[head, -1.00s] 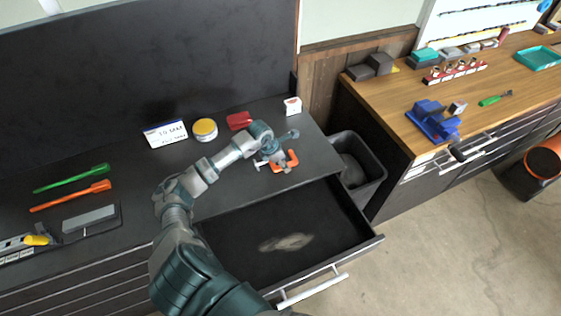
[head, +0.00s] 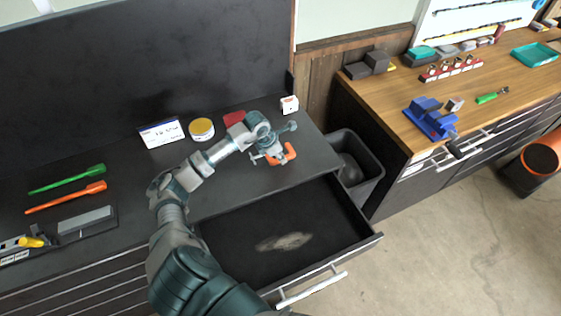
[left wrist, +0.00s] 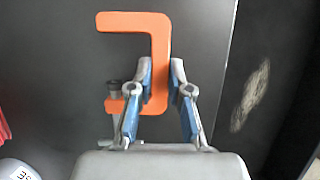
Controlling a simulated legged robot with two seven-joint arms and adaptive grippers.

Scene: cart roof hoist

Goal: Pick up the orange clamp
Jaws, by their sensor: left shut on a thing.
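The orange clamp (head: 289,152) is at the right end of the dark workbench top, partly hidden by my left gripper (head: 274,158) in the head view. In the left wrist view the C-shaped clamp (left wrist: 160,40) shows its frame and a grey screw end. My left gripper (left wrist: 161,82) is shut on the clamp's straight back, one blue-grey finger on each side. I cannot tell whether the clamp touches the bench. My right gripper is not in view.
An open drawer (head: 225,236) lies just in front of the clamp. A yellow-lidded tin (head: 201,129), a red object (head: 234,118) and a white box (head: 289,104) stand behind. A dark bin (head: 372,160) stands right of the bench.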

